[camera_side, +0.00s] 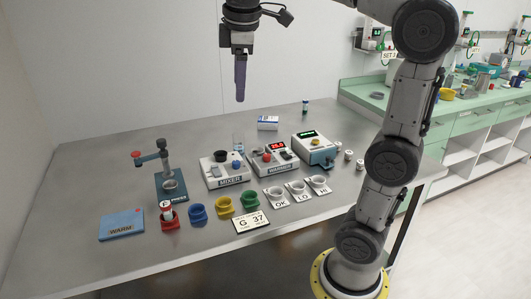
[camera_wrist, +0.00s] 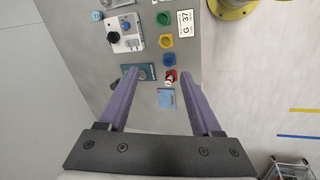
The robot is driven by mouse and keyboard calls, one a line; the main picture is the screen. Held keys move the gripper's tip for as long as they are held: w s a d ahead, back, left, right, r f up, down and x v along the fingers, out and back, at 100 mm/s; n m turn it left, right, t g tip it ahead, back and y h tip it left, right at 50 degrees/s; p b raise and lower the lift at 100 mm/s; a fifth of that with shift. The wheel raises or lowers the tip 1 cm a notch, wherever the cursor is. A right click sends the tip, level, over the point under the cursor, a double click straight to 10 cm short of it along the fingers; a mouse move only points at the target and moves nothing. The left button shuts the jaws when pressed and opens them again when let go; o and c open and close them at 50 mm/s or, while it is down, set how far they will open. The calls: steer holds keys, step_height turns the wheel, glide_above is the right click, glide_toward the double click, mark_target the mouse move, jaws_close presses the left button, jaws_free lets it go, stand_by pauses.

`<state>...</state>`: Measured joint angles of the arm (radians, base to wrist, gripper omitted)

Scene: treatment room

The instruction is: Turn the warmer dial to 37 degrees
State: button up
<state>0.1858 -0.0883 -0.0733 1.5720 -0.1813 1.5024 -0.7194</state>
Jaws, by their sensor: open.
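The warmer (camera_side: 284,170) is a white box labelled WARMER, right of the mixer in the side view. It has a red dial (camera_side: 267,156) and a small display (camera_side: 277,146) with red digits too small to read surely. The dial's pointer setting cannot be made out. A card (camera_side: 250,221) reading "G 37" lies at the table's front; it also shows in the wrist view (camera_wrist: 186,30). My gripper (camera_side: 240,100), with purple fingers, hangs high above the table, up and left of the warmer. In the wrist view my gripper (camera_wrist: 158,72) is open and empty. The dial is not visible there.
The mixer (camera_side: 225,174) stands close left of the warmer, and a teal-and-white device (camera_side: 314,150) close right. Labelled cups (camera_side: 297,190) stand in front. Coloured holders (camera_side: 198,214), a press (camera_side: 167,165) and a blue WARM pad (camera_side: 122,225) are left. The back left table is clear.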

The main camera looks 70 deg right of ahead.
steer(key=w+d+f+g, duration=0.1)
steer(key=w+d+g, duration=0.1)
steer(key=w+d, duration=0.55)
steer(key=w+d+f+g, duration=0.2)
steer(key=w+d+f, duration=0.3)
steer(key=d, duration=0.4)
steer(key=m+g+y, duration=0.1)
steer(key=m+g, duration=0.1)
steer(key=g, duration=0.1)
glide_above(267, 155)
steer(key=w+a, duration=0.1)
steer(key=w, duration=0.5)
step_height(267, 155, down, 17)
steer(key=x, duration=1.3)
steer(key=shift+a+f, duration=0.3)
steer(key=shift+f, duration=0.05)
jaws_close()
